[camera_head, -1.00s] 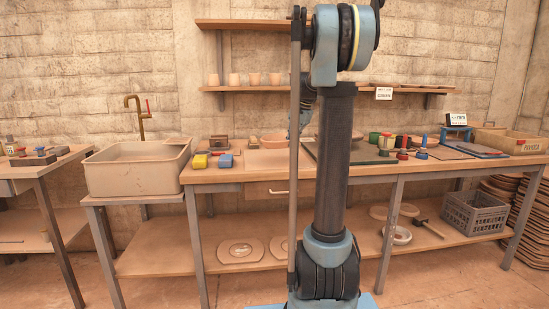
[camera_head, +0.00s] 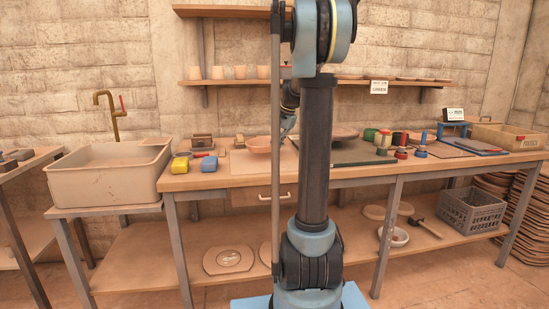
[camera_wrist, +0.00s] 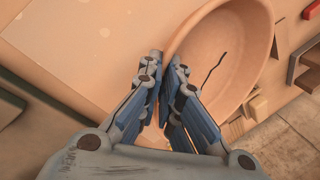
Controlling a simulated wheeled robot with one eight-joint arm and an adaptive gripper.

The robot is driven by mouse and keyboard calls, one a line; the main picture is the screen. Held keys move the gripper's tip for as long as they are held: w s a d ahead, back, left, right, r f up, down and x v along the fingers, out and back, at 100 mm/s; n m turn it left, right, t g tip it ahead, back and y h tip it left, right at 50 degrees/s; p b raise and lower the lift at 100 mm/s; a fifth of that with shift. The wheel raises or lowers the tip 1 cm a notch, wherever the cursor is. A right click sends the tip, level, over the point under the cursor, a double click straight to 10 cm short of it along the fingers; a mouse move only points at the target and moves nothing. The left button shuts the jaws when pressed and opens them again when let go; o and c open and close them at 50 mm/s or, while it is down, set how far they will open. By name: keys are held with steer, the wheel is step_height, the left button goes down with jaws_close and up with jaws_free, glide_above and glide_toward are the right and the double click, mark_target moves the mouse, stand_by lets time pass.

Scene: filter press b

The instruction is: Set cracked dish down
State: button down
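The cracked dish (camera_wrist: 236,40) is a shallow terracotta bowl with a dark jagged crack in its inner wall, seen in the wrist view. My gripper (camera_wrist: 168,64) has its two blue-grey fingers close together on either side of the dish's near rim, pinching it. In the head view the dish (camera_head: 259,146) shows at the workbench (camera_head: 240,179), left of my arm's column and partly covered by a thin rod of mine. I cannot tell whether its base touches the top or hangs just above. My gripper is mostly hidden there.
A sink (camera_head: 110,172) stands at the left. A dark green board (camera_head: 355,152) and several coloured stamps or jars lie on the right. A shelf with cups (camera_head: 240,82) hangs above.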

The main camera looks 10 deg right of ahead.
mark_target(275, 161)
steer(key=shift+s+f, duration=0.1)
steer(key=shift+f, duration=2.35)
steer(key=c, duration=1.8)
jaws_free()
steer(key=v, duration=1.2)
steer(key=s+a+f+n, duration=0.2)
steer(key=s+f, duration=0.1)
steer(key=s, duration=0.4)
steer(key=s+a+f+n+h, duration=0.1)
steer(key=s+a+f, duration=0.1)
steer(key=s, duration=0.5)
steer(key=s+a+f+n, duration=0.2)
steer(key=s+f, duration=0.1)
steer(key=s, duration=0.5)
steer(key=s+f+n+h, duration=0.1)
steer(key=s+f+n, duration=0.3)
steer(key=s+f, duration=1.1)
steer(key=shift+s+a+f+h, duration=0.25)
steer(key=shift+s+f+h, duration=0.15)
steer(key=shift+s, duration=0.45)
